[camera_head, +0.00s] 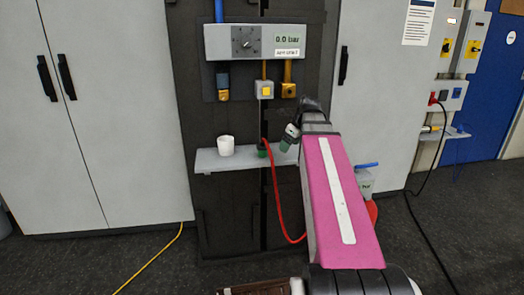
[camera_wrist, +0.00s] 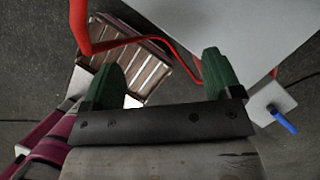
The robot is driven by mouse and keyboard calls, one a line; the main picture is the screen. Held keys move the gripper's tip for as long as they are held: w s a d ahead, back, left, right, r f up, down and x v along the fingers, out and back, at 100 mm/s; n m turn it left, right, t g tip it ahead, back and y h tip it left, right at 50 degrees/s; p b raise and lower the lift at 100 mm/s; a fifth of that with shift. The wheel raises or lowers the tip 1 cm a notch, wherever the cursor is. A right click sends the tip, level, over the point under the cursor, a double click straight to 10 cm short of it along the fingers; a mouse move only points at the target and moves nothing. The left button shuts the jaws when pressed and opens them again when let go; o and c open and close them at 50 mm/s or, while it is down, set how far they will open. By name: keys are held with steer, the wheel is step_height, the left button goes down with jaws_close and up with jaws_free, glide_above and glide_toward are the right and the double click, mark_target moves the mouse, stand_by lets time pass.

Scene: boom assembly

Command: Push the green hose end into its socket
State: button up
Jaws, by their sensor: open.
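In the head view, a small green piece (camera_head: 262,150) at the shelf edge looks like the green hose end. A red hose (camera_head: 273,190) rises from it and loops down to the floor. My gripper (camera_head: 288,140) is just right of it, partly hidden by my arm. In the wrist view my gripper (camera_wrist: 160,68) has its two dark green fingers wide apart, with nothing held between them. The red hose (camera_wrist: 80,25) passes beyond the left finger; the hose end cannot be made out there. Fittings (camera_head: 264,90) hang below the gauge panel; which is the socket I cannot tell.
A white cup (camera_head: 225,146) stands on the narrow shelf (camera_head: 213,162). The gauge panel (camera_head: 255,42) is above. A blue-handled part (camera_head: 366,166) is right of my arm. A yellow cable (camera_head: 155,262) lies on the floor. Cabinets stand on both sides.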

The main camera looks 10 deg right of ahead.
mark_target(263, 142)
steer(key=w+a, duration=0.7)
steer(key=shift+w+a, duration=0.3)
steer(key=shift+w, duration=0.05)
steer(key=shift+w+a, duration=0.2)
steer(key=shift+a+x, duration=0.1)
steer(key=shift+x, duration=1.25)
steer(key=shift+a+x, duration=0.15)
steer(key=shift+x, duration=1.15)
steer(key=shift+w+r, duration=0.1)
steer(key=shift+w, duration=0.05)
steer(key=c, duration=0.9)
